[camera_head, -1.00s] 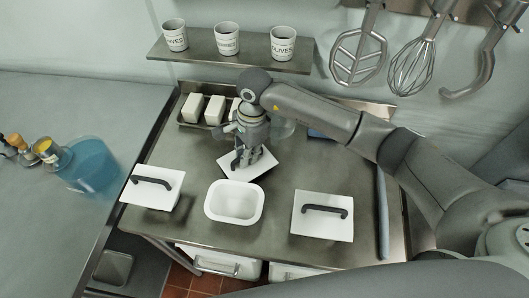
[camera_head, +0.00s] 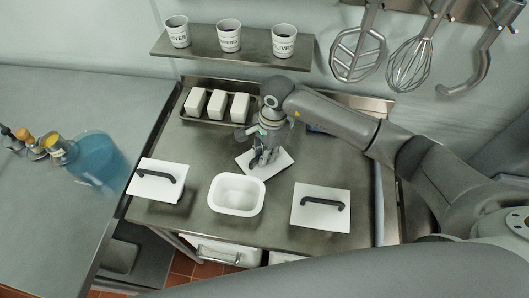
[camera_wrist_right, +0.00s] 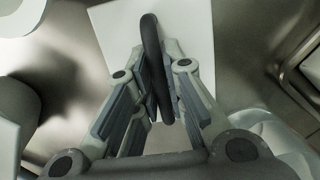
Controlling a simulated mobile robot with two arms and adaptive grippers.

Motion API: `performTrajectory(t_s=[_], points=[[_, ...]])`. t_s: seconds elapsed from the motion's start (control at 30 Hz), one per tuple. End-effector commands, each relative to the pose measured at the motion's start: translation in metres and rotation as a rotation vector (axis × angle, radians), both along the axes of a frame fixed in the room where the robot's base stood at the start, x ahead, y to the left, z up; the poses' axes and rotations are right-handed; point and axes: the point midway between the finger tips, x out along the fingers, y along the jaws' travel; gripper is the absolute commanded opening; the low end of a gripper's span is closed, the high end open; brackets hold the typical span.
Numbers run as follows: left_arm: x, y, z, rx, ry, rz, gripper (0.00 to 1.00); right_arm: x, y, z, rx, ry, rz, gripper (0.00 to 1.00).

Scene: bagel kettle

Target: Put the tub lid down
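My right gripper (camera_head: 264,155) is over a white square lid (camera_head: 282,160) behind the open white tub (camera_head: 237,194). The right wrist view shows its fingers (camera_wrist_right: 156,60) closed in on both sides of the lid's dark arched handle (camera_wrist_right: 151,35), with the white lid plate (camera_wrist_right: 195,30) beyond. The lid is turned at an angle on or just above the steel table (camera_head: 200,150); I cannot tell whether it touches. The tub looks empty. My left gripper is out of view.
Two more white lids with dark handles lie at the left (camera_head: 152,190) and right (camera_head: 312,217) of the tub. A tray with white blocks (camera_head: 217,104) stands at the back left. Labelled cups (camera_head: 229,38) sit on a shelf above. Bare table lies right of the held lid.

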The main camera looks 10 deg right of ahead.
Motion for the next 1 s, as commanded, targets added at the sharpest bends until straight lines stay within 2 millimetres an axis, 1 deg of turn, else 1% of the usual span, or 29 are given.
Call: performTrajectory(t_s=[0.03, 0.1, 0.4, 0.53, 0.57, 0.67, 0.9, 1.0], points=[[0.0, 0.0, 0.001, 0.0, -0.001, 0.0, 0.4, 0.0, 0.0, 0.0, 0.0, 0.0, 0.0, 0.22], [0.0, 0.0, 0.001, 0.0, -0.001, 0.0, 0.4, 0.0, 0.0, 0.0, 0.0, 0.0, 0.0, 0.3], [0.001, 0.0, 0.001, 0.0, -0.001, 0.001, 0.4, 0.0, 0.0, 0.001, 0.0, 0.0, -0.001, 0.3], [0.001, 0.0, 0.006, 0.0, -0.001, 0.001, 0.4, 0.0, 0.0, 0.006, 0.0, 0.0, 0.0, 0.3], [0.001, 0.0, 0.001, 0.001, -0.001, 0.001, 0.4, 0.002, -0.001, 0.008, 0.0, -0.003, 0.0, 0.3], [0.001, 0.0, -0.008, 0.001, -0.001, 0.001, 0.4, 0.003, -0.004, 0.024, -0.001, -0.006, 0.001, 0.3], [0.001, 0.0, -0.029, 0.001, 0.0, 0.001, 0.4, 0.006, -0.011, 0.077, 0.0, -0.007, 0.0, 0.3], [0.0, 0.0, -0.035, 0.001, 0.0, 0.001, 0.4, 0.006, -0.014, 0.096, -0.001, -0.006, 0.0, 0.3]])
